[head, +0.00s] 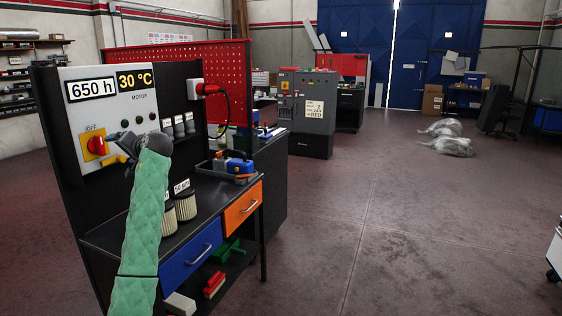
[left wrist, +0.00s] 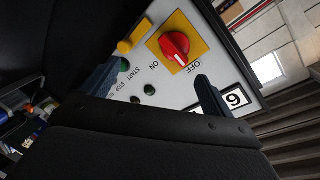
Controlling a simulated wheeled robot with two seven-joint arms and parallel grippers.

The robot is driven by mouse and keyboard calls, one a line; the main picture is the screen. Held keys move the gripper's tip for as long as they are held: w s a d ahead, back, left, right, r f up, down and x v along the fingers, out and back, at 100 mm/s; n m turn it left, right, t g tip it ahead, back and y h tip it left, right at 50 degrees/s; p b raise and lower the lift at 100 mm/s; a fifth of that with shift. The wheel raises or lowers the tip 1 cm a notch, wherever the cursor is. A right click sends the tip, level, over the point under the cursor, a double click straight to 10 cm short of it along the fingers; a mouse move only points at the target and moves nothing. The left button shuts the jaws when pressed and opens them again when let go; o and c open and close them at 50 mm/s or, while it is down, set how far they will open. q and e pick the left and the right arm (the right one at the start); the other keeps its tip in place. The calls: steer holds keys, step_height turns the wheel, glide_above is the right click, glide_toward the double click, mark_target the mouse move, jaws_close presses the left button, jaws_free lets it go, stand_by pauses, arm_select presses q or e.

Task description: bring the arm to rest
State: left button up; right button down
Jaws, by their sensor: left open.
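My left arm in its green sleeve (head: 140,230) reaches up to the control panel (head: 85,140). My left gripper (head: 122,152) is in front of the panel, just right of and below the red rotary switch (head: 97,144) on its yellow plate. In the left wrist view my left gripper (left wrist: 157,88) has its two dark fingers apart with nothing between them. The red knob (left wrist: 175,45) is beyond the fingertips, beside the words OFF and ON. A small yellow part (left wrist: 133,38) is next to it. My right gripper is not in view.
The bench (head: 100,236) under the panel carries filters (head: 185,204) and a blue tool (head: 232,166); its blue drawer (head: 190,262) and orange drawer (head: 243,206) face front. A red plug (head: 207,89) with cable is on the board. The floor to the right is open.

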arm_select(q)
steer(key=s+d+r+t+h, duration=0.1)
steer(key=s+d+t+h, duration=0.4)
steer(key=d, duration=0.7)
steer(key=s+d+f+m+g+h+p, duration=0.2)
steer(key=s+d+f+h, duration=0.5)
steer(key=s+d+f, duration=0.95)
steer(key=s+d+f+g+h+p, duration=0.1)
steer(key=s+d+f+g, duration=0.2)
steer(key=s+f, duration=0.8)
steer(key=s+d+f+g+h+p, duration=0.1)
steer(key=s+d+f+g, duration=0.1)
steer(key=s+f, duration=0.8)
steer(key=s+d+f+m+g+h+p, duration=0.1)
steer(key=s+f, duration=1)
steer(key=s, duration=1.1)
steer(key=d+g+p, duration=0.1)
steer(key=d+g, duration=0.1)
steer(key=shift+d+f+g, duration=0.3)
steer(key=shift+f, duration=0.05)
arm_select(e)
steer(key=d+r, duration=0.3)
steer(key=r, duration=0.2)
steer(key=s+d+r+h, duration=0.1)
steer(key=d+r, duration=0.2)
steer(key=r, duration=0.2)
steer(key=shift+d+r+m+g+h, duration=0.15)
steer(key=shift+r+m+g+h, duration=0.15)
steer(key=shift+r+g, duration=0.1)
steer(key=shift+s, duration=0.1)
